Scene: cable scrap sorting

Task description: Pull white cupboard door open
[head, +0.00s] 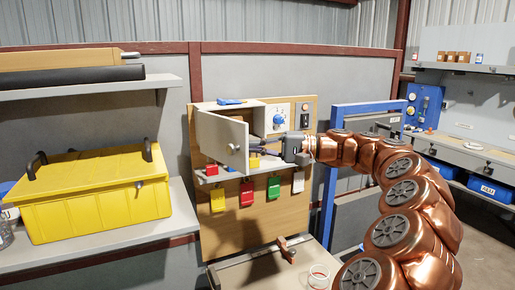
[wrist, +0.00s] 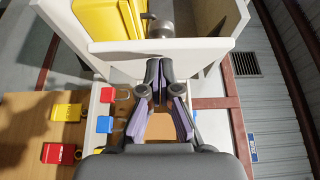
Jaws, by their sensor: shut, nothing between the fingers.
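The white cupboard door (head: 222,142) stands partly open, swung out to the left from the small white cupboard (head: 256,115) on the wooden board. Its round knob (head: 235,149) is on the outer face; the knob (wrist: 161,26) also shows beyond the door's edge (wrist: 110,46) in the wrist view. My gripper (head: 254,149) is shut and empty, its fingers pointing left at the inner side of the door. In the wrist view the fingertips (wrist: 160,65) are close to the door's inner face; I cannot tell whether they touch it.
A dial panel (head: 279,118) is right of the cupboard. A yellow box (head: 95,203) sits on the left shelf. A blue frame (head: 330,180) stands right.

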